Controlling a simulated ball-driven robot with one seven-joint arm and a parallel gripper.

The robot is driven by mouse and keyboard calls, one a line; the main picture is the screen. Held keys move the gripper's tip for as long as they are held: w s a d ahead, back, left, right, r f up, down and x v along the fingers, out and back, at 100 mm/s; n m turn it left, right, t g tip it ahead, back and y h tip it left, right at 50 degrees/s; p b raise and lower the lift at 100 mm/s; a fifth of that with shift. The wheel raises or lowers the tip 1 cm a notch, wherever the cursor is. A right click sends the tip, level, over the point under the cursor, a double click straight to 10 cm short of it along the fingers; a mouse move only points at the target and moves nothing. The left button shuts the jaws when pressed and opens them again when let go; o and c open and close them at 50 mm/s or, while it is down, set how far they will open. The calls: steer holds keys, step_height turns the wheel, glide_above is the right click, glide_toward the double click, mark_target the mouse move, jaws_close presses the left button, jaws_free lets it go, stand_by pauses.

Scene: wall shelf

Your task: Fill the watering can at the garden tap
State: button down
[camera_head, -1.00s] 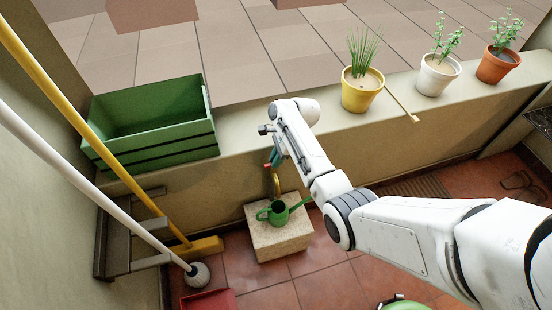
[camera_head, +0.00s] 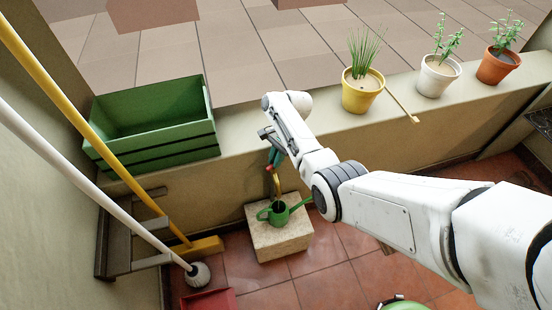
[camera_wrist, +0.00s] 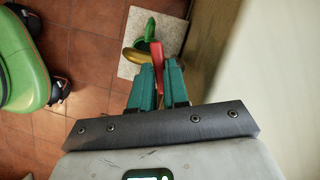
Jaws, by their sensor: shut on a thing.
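The green watering can (camera_head: 279,214) stands upright on a pale stone block (camera_head: 283,241) by the low wall. The brass tap (camera_head: 277,187) is just above the can; it also shows in the wrist view (camera_wrist: 134,57), with part of the can (camera_wrist: 149,27) beyond it. My gripper (camera_head: 275,158) is at the tap, above the can. In the wrist view, the teal fingers of my gripper (camera_wrist: 159,72) are shut on the red tap handle (camera_wrist: 156,52). I cannot make out any water, and the inside of the can is too small to judge.
A green crate (camera_head: 150,144) and several potted plants, such as the yellow pot (camera_head: 361,94), stand on the wall ledge. A yellow broom (camera_head: 205,247), a white-handled mop (camera_head: 198,274) and a red dustpan (camera_head: 208,300) are at the left.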

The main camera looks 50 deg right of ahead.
steer(key=c, duration=1.1)
jaws_free()
steer(key=p+v, duration=0.2)
steer(key=v, duration=0.8)
steer(key=shift+d+r, duration=0.2)
steer(key=shift+r, duration=0.1)
steer(key=shift+s, duration=0.1)
